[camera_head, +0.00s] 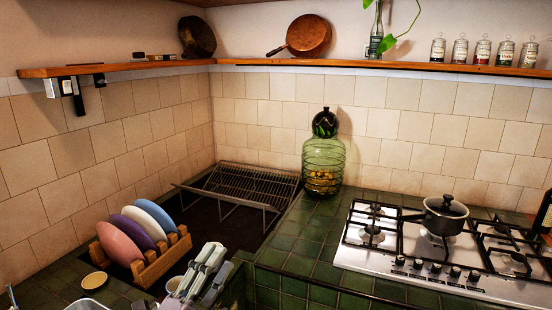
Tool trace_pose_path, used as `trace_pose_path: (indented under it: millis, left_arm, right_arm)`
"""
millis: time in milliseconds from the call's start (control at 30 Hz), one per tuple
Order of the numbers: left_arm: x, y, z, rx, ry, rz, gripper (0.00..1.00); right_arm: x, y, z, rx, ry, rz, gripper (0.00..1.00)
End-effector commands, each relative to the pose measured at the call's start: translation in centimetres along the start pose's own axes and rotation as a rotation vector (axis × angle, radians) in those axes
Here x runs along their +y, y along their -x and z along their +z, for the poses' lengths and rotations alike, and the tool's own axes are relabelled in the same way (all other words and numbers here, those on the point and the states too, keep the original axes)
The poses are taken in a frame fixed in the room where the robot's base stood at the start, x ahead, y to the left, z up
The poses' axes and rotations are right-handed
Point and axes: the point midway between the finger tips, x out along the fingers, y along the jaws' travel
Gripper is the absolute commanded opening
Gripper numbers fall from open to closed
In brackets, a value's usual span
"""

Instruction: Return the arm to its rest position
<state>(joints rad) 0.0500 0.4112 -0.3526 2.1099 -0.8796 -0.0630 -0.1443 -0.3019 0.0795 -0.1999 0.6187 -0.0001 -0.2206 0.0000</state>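My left gripper (203,274) shows at the bottom edge, left of centre, pointing up over the dark green tiled counter. Its pale grey fingers lie close together in the picture, and I cannot tell whether they are open or shut. I make out nothing held in it. It appears just right of a wooden dish rack (150,268) with coloured plates, and I cannot tell whether they touch. My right gripper is not in view.
A metal grill rack (245,186) stands in the corner hearth beside a green glass jar (323,166). A gas stove (450,255) holds a lidded pot (440,216) at right. Green tiles between are clear.

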Motion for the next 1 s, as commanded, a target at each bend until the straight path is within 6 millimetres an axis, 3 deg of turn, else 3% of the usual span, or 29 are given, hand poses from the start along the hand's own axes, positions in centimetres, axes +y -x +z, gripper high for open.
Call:
trace_pose_path:
  millis: [133,200,300,400,600,900,1000]
  left_arm:
    - [3.5,5.2,5.7,-0.395,0.33,0.096,0.39]
    - [6.0,8.6,7.6,-0.577,0.473,0.164,0.39]
    - [10.0,14.6,8.7,-0.83,0.667,0.286,0.39]
    - [13.3,20.6,7.8,-1.049,0.827,0.419,0.39]
    - [16.7,29.3,4.1,-1.33,1.023,0.64,0.39]
    - [17.8,38.0,-2.2,-1.593,1.184,0.915,0.39]
    - [20.7,38.1,-1.3,-1.593,1.174,0.917,0.39]
  right_arm:
    - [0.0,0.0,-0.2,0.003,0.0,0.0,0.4]
    - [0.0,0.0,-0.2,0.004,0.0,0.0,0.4]
    - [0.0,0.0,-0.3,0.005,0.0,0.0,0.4]
    - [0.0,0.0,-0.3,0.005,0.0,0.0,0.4]
    - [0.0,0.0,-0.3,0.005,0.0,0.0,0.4]
    - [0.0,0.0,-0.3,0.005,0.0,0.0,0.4]
    - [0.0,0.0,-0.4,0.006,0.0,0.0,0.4]
